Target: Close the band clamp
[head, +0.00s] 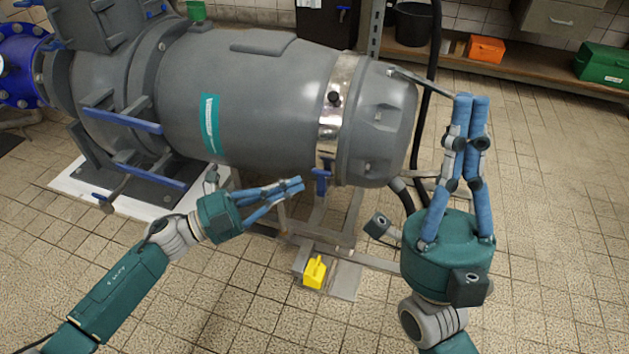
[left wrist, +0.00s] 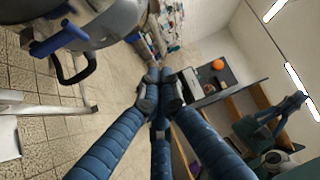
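The band clamp (head: 333,120) is a shiny metal band around the right part of the large grey pump body (head: 255,105). A blue lever (head: 321,180) hangs at its lower end. Whether the latch is fastened is too small to tell. My left gripper (head: 297,185) is shut and empty, its tips just left of the blue lever, apparently apart from it. In the left wrist view its fingertips (left wrist: 160,76) meet, and a blue handle with a dark loop (left wrist: 75,68) shows at upper left. My right gripper (head: 471,98) points up, shut, right of the pump's end cap.
A thin grey rod (head: 420,82) reaches from the end cap towards my right fingertips; contact is unclear. A yellow block (head: 315,272) is on the metal base below the clamp. A shelf (head: 545,76) with an orange box (head: 487,50) stands behind. Tiled floor at right is clear.

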